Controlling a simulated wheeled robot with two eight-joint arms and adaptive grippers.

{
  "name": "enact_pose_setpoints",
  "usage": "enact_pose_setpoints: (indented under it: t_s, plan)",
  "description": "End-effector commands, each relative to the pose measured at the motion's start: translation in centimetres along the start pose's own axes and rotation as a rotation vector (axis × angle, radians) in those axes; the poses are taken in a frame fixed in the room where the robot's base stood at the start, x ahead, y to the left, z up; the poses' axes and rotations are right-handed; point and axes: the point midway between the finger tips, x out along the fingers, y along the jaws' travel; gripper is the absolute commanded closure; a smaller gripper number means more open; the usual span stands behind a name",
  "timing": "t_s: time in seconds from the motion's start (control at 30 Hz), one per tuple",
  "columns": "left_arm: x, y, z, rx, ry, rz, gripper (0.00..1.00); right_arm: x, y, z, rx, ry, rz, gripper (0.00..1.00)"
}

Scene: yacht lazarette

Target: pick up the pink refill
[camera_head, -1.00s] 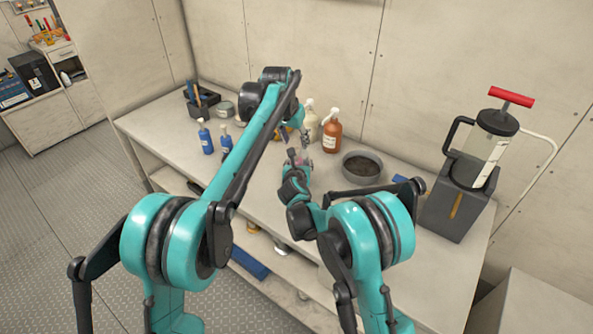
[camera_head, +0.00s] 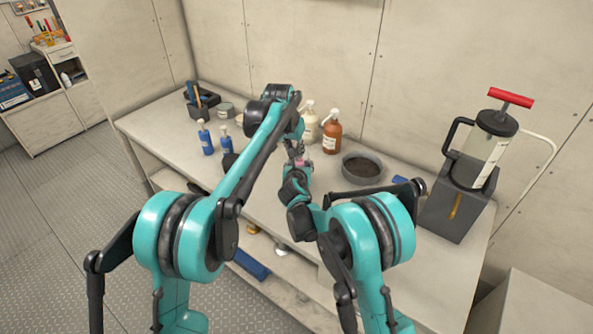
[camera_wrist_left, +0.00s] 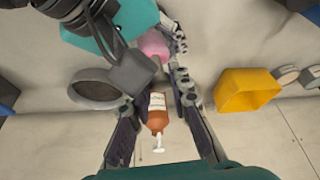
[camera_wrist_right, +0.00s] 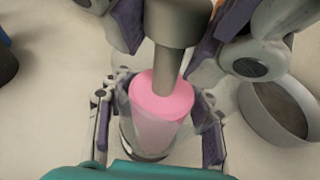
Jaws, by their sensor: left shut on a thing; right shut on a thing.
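The pink refill (camera_wrist_right: 163,97) is a round pink piece with a paler, see-through lower part in the right wrist view. It also shows small in the head view (camera_head: 300,161) and in the left wrist view (camera_wrist_left: 154,45). My right gripper (camera_wrist_right: 157,112) has its fingers on both sides of it and is shut on it, above the bench. My left gripper (camera_wrist_right: 168,40) is shut on a grey stepped cylinder (camera_wrist_right: 178,18). The cylinder's narrower stem meets the refill's pink top. I cannot tell whether the two are joined.
On the bench (camera_head: 153,128) stand two blue bottles (camera_head: 206,141), a white bottle (camera_head: 310,123) and a brown bottle (camera_head: 332,132). A grey bowl (camera_head: 362,181) is right of my grippers. A pump canister (camera_head: 490,150) stands at the right end. A yellow container (camera_wrist_left: 245,91) shows in the left wrist view.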

Motion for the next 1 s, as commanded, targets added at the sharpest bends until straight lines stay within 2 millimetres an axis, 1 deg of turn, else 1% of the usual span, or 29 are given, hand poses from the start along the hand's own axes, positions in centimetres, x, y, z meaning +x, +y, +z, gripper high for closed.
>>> enact_pose_setpoints:
  t_s: [0.03, 0.13, 0.27, 0.6, 0.7, 0.83, 1.0]
  plan:
    - [0.2, 0.3, 0.1, 0.001, -0.003, 0.005, 1.00, 0.0, 0.4, 0.1, -0.001, -0.004, 0.007, 0.96]
    - [0.2, 0.3, 0.1, 0.001, -0.003, 0.005, 1.00, 0.0, 0.4, 0.2, -0.001, -0.005, 0.008, 0.96]
    - [-0.7, 0.3, -0.3, 0.001, -0.003, 0.005, 1.00, -0.1, 0.4, 0.2, -0.001, -0.005, 0.009, 0.96]
    - [-7.0, 0.1, -2.9, 0.000, -0.002, 0.003, 1.00, 0.0, 0.2, 0.1, 0.000, -0.003, 0.005, 0.96]
    - [-8.2, 0.1, -3.5, 0.000, -0.002, 0.002, 1.00, 0.0, 0.2, 0.1, 0.000, -0.003, 0.005, 0.96]
    - [-9.0, 0.1, -3.8, 0.000, -0.001, 0.002, 1.00, 0.0, 0.2, 0.1, 0.000, -0.003, 0.004, 0.97]
    - [-9.2, 0.1, -3.8, 0.000, -0.001, 0.002, 1.00, 0.0, 0.2, 0.1, 0.000, -0.002, 0.003, 0.97]
